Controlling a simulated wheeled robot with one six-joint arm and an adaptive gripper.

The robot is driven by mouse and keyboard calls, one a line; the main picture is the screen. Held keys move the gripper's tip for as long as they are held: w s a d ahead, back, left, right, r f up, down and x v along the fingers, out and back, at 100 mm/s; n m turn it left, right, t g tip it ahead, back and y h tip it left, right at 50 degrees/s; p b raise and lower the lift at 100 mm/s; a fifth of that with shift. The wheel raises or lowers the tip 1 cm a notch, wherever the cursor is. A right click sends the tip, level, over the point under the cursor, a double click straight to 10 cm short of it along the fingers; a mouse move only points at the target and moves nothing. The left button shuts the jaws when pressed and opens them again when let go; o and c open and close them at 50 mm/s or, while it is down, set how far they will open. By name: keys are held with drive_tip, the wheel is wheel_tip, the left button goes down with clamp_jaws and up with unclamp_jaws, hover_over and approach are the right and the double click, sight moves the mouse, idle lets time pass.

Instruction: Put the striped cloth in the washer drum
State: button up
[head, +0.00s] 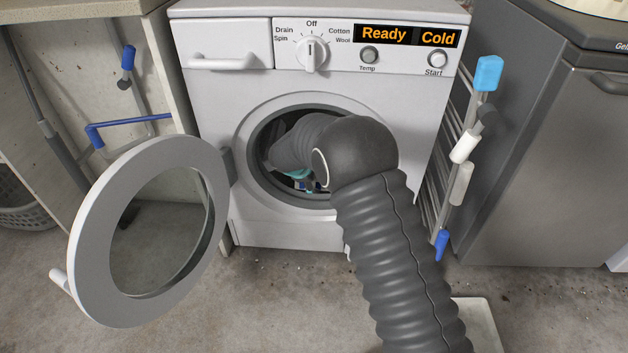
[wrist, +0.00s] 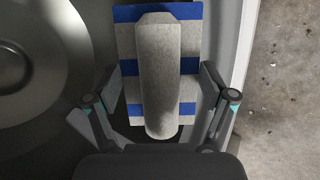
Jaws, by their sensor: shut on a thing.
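The striped cloth (wrist: 188,66), blue and pale grey, is in the wrist view between my gripper's fingers (wrist: 160,84), with a raised grey fold down its middle. My gripper is shut on it. In the head view my gripper (head: 300,178) is inside the round opening of the white washer (head: 222,110), and my arm hides most of it and the cloth. The metal washer drum (wrist: 35,70) fills the left of the wrist view. The cloth is at the opening, beside the rim; whether it touches the drum is unclear. The washer door (head: 88,232) stands open to the left.
The dial (head: 312,54) points to Off, and the display (head: 405,36) reads Ready and Cold. A basket (head: 28,212) is at far left. The floor (head: 270,295) in front is mostly clear.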

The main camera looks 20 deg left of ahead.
drive_tip(key=shift+w+a+p, duration=0.25)
drive_tip(key=shift+w+p, duration=0.2)
drive_tip(key=shift+w, duration=0.6)
drive_tip(key=shift+w+a+p, duration=0.3)
drive_tip(key=shift+w+p, duration=0.1)
drive_tip(key=shift+w, duration=0.7)
drive_tip(key=shift+w+a+p, duration=0.25)
drive_tip(key=shift+w+p, duration=0.2)
drive_tip(key=shift+w, duration=0.6)
drive_tip(key=o, duration=1)
drive_tip(key=shift+r, duration=0.1)
drive_tip(key=v, duration=0.5)
drive_tip(key=s+a, duration=0.1)
drive_tip(key=s, duration=0.3)
drive_tip(key=s+a, duration=0.1)
drive_tip(key=s, duration=0.2)
drive_tip(key=s+a, duration=0.1)
drive_tip(key=s, duration=0.3)
drive_tip(key=shift+s, duration=0.3)
